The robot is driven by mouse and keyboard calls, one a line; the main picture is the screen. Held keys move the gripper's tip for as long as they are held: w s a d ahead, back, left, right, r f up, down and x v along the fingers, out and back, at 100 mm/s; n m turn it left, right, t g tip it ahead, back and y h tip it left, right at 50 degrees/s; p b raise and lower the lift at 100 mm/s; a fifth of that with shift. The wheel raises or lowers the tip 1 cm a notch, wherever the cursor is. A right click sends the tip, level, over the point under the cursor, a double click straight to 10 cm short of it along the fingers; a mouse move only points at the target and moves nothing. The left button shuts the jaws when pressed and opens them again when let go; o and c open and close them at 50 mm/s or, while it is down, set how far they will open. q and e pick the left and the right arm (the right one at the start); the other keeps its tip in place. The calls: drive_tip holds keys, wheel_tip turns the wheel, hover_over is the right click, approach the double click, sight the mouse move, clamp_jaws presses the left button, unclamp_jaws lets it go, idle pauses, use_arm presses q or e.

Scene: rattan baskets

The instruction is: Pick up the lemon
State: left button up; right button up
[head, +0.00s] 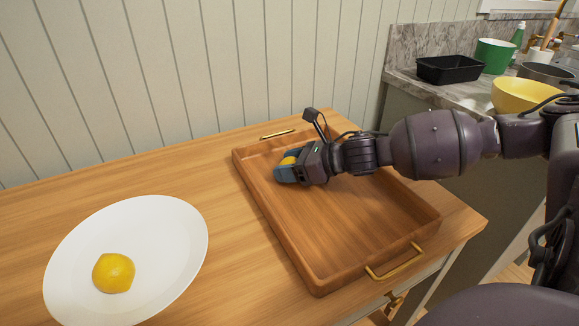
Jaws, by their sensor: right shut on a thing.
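My right gripper (285,171) reaches in from the right over the far left part of the wooden tray (330,240). It is shut on a yellow lemon (289,161), mostly hidden by the blue-tipped fingers. I cannot tell whether this lemon touches the tray floor. My left gripper is not in view.
The tray has raised walls and brass handles, and its floor is otherwise bare. The wooden table top (120,185) is clear between plate and wall. On the right counter stand a black bin (450,69), a green pot (495,55) and a yellow bowl (525,95).

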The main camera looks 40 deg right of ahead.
sight(289, 160)
wheel_tip(289, 160, up, 20)
drive_tip(key=p, duration=0.2)
drive_tip(key=shift+p, duration=0.3)
drive_tip(key=shift+m+t+h, duration=0.5)
drive_tip(key=shift+m+h, duration=0.4)
drive_tip(key=d, duration=0.1)
drive_tip(key=d+f, duration=0.1)
drive_tip(key=w+d, duration=0.1)
drive_tip(key=shift+d+f, duration=0.3)
drive_tip(key=shift+s+d+f, duration=0.1)
drive_tip(key=shift+d+f, duration=0.05)
drive_tip(key=shift+f, duration=0.15)
